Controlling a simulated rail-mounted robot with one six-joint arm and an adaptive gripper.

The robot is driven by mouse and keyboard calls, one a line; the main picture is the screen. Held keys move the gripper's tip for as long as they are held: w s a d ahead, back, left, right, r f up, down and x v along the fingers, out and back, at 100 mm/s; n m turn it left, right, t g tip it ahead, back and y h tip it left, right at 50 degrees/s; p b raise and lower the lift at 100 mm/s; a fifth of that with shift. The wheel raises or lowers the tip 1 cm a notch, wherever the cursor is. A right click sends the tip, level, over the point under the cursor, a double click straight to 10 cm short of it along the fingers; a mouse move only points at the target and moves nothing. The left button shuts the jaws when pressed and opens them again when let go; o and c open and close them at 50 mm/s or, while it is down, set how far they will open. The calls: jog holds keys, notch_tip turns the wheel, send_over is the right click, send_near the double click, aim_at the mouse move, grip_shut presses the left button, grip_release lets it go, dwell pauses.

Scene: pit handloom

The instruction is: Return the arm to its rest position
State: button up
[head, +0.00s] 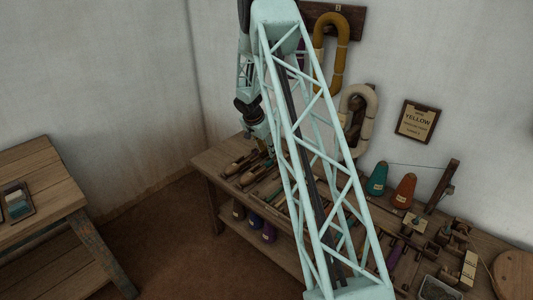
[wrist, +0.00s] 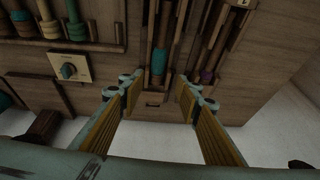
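My arm's pale green lattice link (head: 315,150) crosses the middle of the head view and hides part of the bench. My gripper is partly hidden behind it, over the left part of the bench. In the wrist view my gripper (wrist: 158,82) is open, its two yellow-padded fingers apart with nothing between them. Beyond the fingertips lies a wooden rack with long slots, holding a teal-wound bobbin (wrist: 159,66) and a purple one (wrist: 207,75). I cannot tell whether the fingertips touch anything, but a gap seems to show.
The wooden bench (head: 212,160) carries wooden shuttles (head: 240,165), a teal cone (head: 377,179) and an orange cone (head: 404,191). A side table (head: 45,165) stands left; floor (head: 150,230) between is clear.

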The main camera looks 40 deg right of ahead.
jog(key=shift+r, duration=1.1)
